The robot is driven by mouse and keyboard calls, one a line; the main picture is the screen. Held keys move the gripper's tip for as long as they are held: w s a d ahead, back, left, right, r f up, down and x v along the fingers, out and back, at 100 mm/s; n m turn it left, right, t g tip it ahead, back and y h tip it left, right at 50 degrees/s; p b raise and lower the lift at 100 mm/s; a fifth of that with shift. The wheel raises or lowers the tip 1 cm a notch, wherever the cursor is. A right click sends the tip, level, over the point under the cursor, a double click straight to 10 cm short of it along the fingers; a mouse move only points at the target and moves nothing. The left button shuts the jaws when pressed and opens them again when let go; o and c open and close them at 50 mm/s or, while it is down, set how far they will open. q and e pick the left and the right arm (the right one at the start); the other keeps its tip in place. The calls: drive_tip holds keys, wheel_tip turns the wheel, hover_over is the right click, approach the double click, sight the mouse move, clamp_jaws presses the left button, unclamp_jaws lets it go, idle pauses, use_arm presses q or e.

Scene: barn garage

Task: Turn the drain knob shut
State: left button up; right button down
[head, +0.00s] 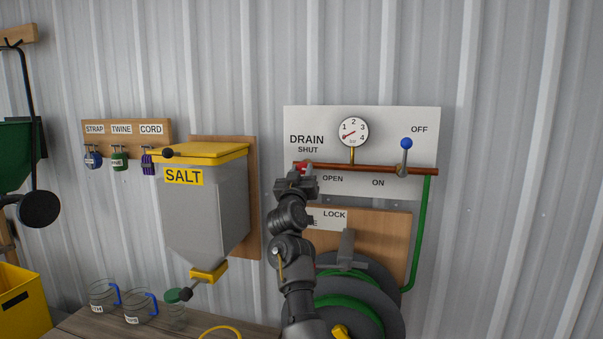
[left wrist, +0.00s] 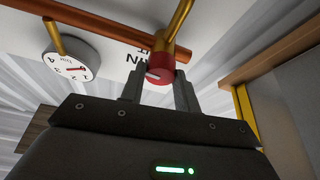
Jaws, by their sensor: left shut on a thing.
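The red drain knob (head: 304,167) sits at the left end of the copper pipe (head: 345,168), on a white board (head: 295,120) marked DRAIN, SHUT above and OPEN below. My left gripper (head: 300,174) reaches up to the knob and mostly covers it in the head view. In the left wrist view the red knob (left wrist: 160,68) sits between the two fingers of my left gripper (left wrist: 158,90), which are shut on it. A pale mark shows on the knob's face. I cannot tell which label it points to. My right gripper is not in view.
A pressure gauge (head: 353,132) and a blue-tipped lever (head: 405,158) stand on the pipe to the right. The grey SALT bin (head: 205,215) is close on the left. A hose reel (head: 375,290) is below, partly behind my arm.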

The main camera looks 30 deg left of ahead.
use_arm(q)
drive_tip(key=shift+n, duration=0.4)
drive_tip(key=n+y, duration=0.1)
drive_tip(key=n, duration=0.1)
drive_tip(key=n+g+y, duration=0.1)
drive_tip(key=n, duration=0.2)
drive_tip(key=shift+d+g, duration=0.15)
drive_tip(key=shift+g, duration=0.15)
drive_tip(key=n+g+y, duration=0.1)
drive_tip(key=n, duration=0.2)
drive_tip(key=n+g, duration=0.2)
drive_tip(key=n, duration=0.2)
drive_tip(key=shift+d+r+y+b, duration=0.1)
drive_tip(key=shift+y+b, duration=0.25)
drive_tip(key=shift+y, duration=0.05)
drive_tip(key=n+g, duration=0.1)
drive_tip(key=n, duration=0.4)
drive_tip(key=shift+r+g, duration=0.15)
drive_tip(key=shift+g, duration=0.25)
drive_tip(key=n+g+h, duration=0.1)
drive_tip(key=n, duration=0.3)
drive_tip(key=shift+n, duration=0.3)
drive_tip(key=shift+r+g+h, duration=0.1)
drive_tip(key=shift+g+h, duration=0.2)
drive_tip(key=o, duration=1)
drive_tip(key=shift+w, duration=0.1)
drive_tip(key=shift+c, duration=0.2)
